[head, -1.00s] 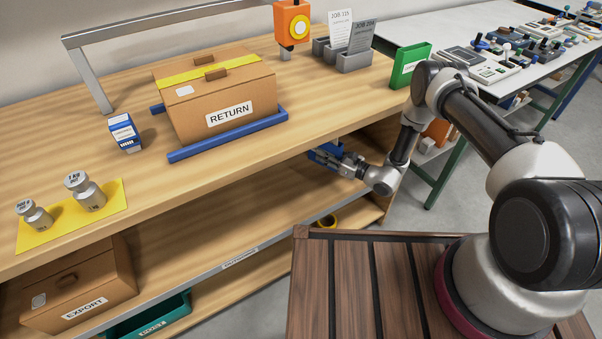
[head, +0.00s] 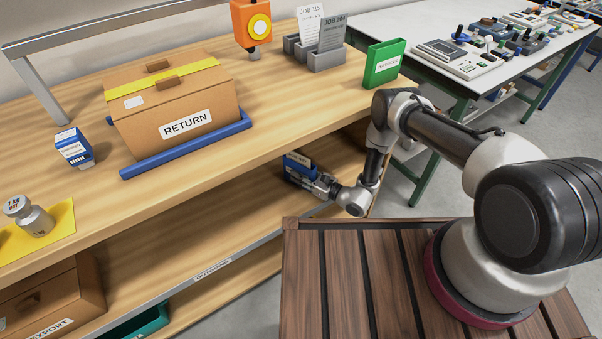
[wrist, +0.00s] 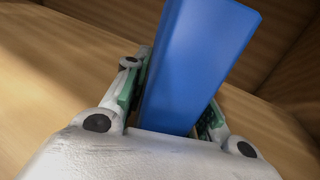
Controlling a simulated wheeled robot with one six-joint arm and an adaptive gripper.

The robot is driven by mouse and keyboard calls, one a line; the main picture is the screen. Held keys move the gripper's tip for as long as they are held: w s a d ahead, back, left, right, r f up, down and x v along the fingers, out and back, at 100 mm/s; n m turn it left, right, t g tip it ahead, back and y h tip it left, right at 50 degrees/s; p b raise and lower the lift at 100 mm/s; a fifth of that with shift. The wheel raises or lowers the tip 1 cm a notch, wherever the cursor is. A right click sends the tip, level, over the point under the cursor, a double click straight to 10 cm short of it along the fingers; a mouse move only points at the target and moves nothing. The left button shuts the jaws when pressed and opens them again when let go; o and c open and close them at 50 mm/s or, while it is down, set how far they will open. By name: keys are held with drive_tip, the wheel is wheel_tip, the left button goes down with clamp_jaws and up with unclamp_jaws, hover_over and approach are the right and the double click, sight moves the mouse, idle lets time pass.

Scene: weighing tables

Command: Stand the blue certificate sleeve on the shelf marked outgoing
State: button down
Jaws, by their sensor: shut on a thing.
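The blue certificate sleeve (head: 297,170) is in the grip of my gripper (head: 310,180), in the opening under the bench top. It has a pale label on its upper part, too small to read. In the wrist view the sleeve (wrist: 198,62) stands up between the two green-padded fingers of my gripper (wrist: 170,105), which are shut on its sides. It leans a little to the right there. The lower shelf (head: 190,235) has a front-edge label (head: 212,270) that I cannot read surely. I cannot tell whether the sleeve's base touches the shelf.
The bench top (head: 290,110) hangs over the lower shelf. On it are the RETURN box (head: 185,105) in a blue frame, a green holder (head: 383,64) and grey card holders (head: 325,59). The EXPORT box (head: 75,295) is at lower left. The shelf's middle is clear.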

drive_tip(key=shift+f, duration=0.1)
drive_tip(key=c, duration=1.2)
unclamp_jaws()
drive_tip(key=shift+o, duration=0.2)
drive_tip(key=v, duration=1.2)
